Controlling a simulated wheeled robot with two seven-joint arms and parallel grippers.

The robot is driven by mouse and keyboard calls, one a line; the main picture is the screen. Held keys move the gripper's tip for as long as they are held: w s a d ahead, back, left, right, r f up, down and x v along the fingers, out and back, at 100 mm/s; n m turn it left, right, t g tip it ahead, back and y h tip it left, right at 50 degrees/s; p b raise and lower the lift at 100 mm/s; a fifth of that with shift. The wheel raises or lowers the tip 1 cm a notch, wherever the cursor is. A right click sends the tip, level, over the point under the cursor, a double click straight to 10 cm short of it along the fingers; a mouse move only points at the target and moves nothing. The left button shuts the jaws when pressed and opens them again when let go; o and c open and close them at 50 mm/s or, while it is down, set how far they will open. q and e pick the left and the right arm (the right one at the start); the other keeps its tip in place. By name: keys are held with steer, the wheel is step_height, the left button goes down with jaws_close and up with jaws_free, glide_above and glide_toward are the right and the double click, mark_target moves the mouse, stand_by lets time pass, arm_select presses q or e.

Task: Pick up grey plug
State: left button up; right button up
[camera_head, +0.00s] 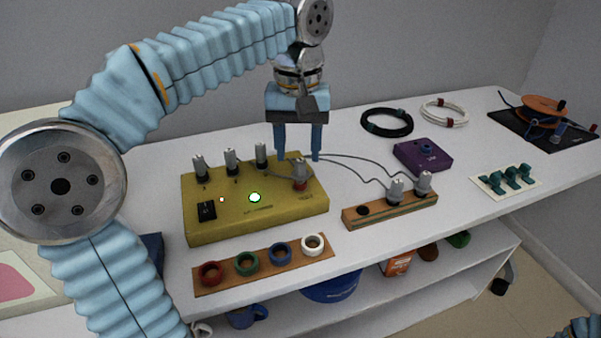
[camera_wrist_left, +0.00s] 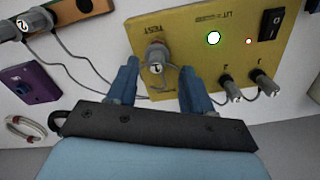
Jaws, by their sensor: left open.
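A grey plug (camera_head: 300,173) stands in the red-ringed socket at the right of the yellow test box (camera_head: 240,228), with a grey cable. In the left wrist view this plug (camera_wrist_left: 156,54) lies between the two fingers, near the TEST label. My left gripper (camera_head: 298,156) is open and points down at the box; its blue fingers (camera_wrist_left: 158,70) are on either side of the plug, and I cannot tell if they touch it. Other grey plugs (camera_head: 231,158) stand along the box's back edge. Two more grey plugs (camera_head: 396,188) sit in a wooden holder (camera_head: 372,217).
A strip of coloured rings (camera_head: 262,275) lies in front of the box. A purple box (camera_head: 422,157), cable coils (camera_head: 387,122), green parts (camera_head: 505,180) and an orange reel (camera_head: 544,104) are to the right. Grey cables run from the plugs across the white table.

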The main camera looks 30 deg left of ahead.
mark_target(301, 160)
arm_select(q)
steer(key=f, duration=0.5)
steer(key=shift+w+d+f+b, duration=0.15)
steer(key=shift+w+b, duration=0.05)
steer(key=shift+b, duration=0.1)
jaws_close()
steer(key=shift+r, duration=0.5)
step_height(301, 160, up, 3)
steer(key=shift+f, duration=0.15)
steer(key=s+d+r, duration=0.9)
steer(key=s, duration=0.1)
steer(key=shift+s+d+r+p, duration=0.15)
steer(key=shift+s+r+p, duration=0.1)
steer(key=shift+p, duration=0.2)
